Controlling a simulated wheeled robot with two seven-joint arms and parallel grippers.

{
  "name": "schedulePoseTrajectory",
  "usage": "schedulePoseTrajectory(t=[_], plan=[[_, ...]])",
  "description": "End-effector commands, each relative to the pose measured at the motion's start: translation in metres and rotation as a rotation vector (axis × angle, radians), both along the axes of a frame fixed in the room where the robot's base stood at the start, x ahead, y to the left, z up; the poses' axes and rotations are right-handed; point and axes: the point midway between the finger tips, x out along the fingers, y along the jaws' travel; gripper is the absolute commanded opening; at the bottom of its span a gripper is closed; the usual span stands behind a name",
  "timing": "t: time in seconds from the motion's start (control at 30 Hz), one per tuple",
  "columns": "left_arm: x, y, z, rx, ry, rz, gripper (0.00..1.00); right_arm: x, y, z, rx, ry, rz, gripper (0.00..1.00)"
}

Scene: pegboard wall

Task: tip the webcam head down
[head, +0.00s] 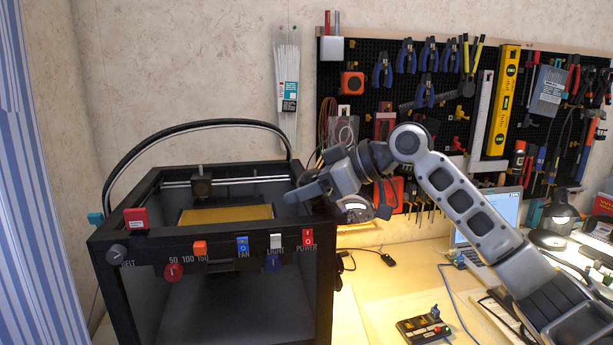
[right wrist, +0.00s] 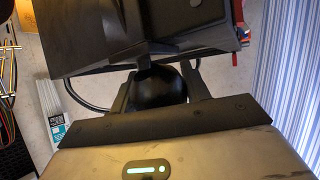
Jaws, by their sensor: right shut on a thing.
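My right gripper (head: 297,194) reaches in from the right, over the right front top corner of the black printer frame (head: 215,235). In the right wrist view its two dark fingers (right wrist: 158,90) are closed on either side of a black, rounded thing, which I take to be the webcam head (right wrist: 160,84). In the head view the gripper and wrist cover that spot, so the webcam head cannot be made out there and its tilt is unclear. My left gripper is not in view.
The printer front carries a red power switch (head: 307,237), a light switch (head: 276,241) and knobs close below the gripper. A red box (head: 136,218) sits at the left front corner. A pegboard of tools (head: 400,110) and a laptop (head: 488,228) stand behind and right.

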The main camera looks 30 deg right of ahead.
Motion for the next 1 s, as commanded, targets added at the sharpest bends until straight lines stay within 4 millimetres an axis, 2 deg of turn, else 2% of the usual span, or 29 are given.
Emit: schedulePoseTrajectory(t=[0.47, 0.5, 0.53, 0.57, 0.87, 1.0], plan=[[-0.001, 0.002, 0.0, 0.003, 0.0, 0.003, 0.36, 0.0, 0.0, 0.0, -0.017, 0.002, -0.001, 0.24], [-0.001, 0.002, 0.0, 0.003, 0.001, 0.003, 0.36, 0.0, 0.0, 0.0, -0.017, 0.002, -0.001, 0.58], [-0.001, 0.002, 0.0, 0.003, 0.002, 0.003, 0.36, 0.0, 0.0, 0.0, -0.017, 0.002, -0.001, 0.66], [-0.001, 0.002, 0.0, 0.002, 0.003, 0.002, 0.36, 0.0, 0.0, 0.0, -0.017, 0.002, -0.001, 0.68], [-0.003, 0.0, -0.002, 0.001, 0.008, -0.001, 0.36, -0.001, -0.001, 0.0, -0.016, 0.003, 0.0, 0.68], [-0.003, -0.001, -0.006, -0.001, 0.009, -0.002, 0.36, -0.009, -0.01, 0.006, -0.016, 0.0, -0.004, 0.68]])
